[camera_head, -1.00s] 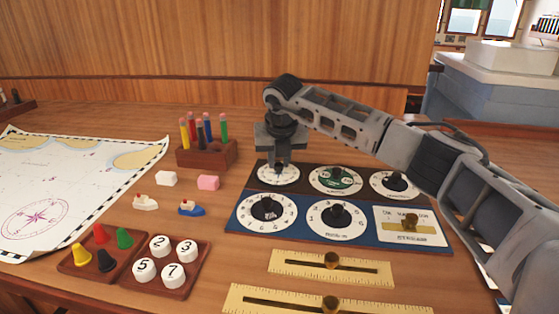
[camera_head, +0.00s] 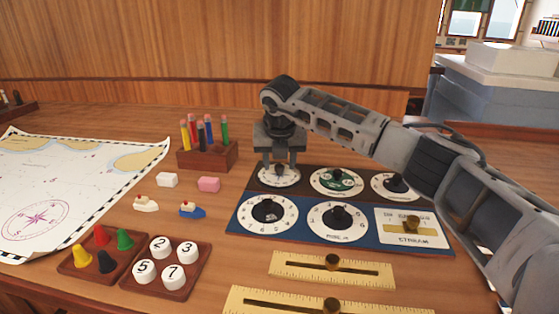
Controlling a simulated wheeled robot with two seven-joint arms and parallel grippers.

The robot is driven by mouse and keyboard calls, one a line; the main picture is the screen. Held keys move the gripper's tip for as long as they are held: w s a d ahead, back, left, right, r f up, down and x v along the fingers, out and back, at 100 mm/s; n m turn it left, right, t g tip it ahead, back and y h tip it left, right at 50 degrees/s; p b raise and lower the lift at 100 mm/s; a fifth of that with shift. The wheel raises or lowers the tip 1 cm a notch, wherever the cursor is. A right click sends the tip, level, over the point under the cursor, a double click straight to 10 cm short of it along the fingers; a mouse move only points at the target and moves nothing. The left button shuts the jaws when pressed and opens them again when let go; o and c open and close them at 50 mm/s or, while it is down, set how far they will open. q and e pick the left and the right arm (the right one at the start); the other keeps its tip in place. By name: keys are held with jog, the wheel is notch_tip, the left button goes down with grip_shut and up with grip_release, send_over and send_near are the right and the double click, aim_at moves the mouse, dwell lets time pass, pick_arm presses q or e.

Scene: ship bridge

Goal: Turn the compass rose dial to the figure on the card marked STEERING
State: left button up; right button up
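My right gripper (camera_head: 279,164) is over the upper-left dial (camera_head: 278,180) of the dial board, pointing down. Its two fingers stand apart, one on each side of that dial's small knob. The gripper partly hides this white dial. Below it is a white dial with a dark knob (camera_head: 267,212). To the right are a green-centred dial (camera_head: 336,182), another white dial (camera_head: 396,186) and a lower white dial (camera_head: 338,219). The dial markings are too small to tell which is the compass rose. No card that I can read as STEERING shows. My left gripper is not in view.
A slider plate marked STREAM (camera_head: 418,240) is at the board's right. Brass rulers (camera_head: 300,268) lie in front. A pen block (camera_head: 207,155), small boats (camera_head: 190,209), trays of pegs (camera_head: 75,266) and number discs (camera_head: 178,291), and a chart (camera_head: 70,180) lie left.

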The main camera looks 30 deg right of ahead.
jog(key=shift+r, duration=0.1)
jog(key=b+v, duration=0.1)
jog(key=v, duration=1.4)
jog(key=shift+s+r+b, duration=0.2)
jog(key=shift+r+b, duration=0.1)
jog(key=shift+b, duration=0.1)
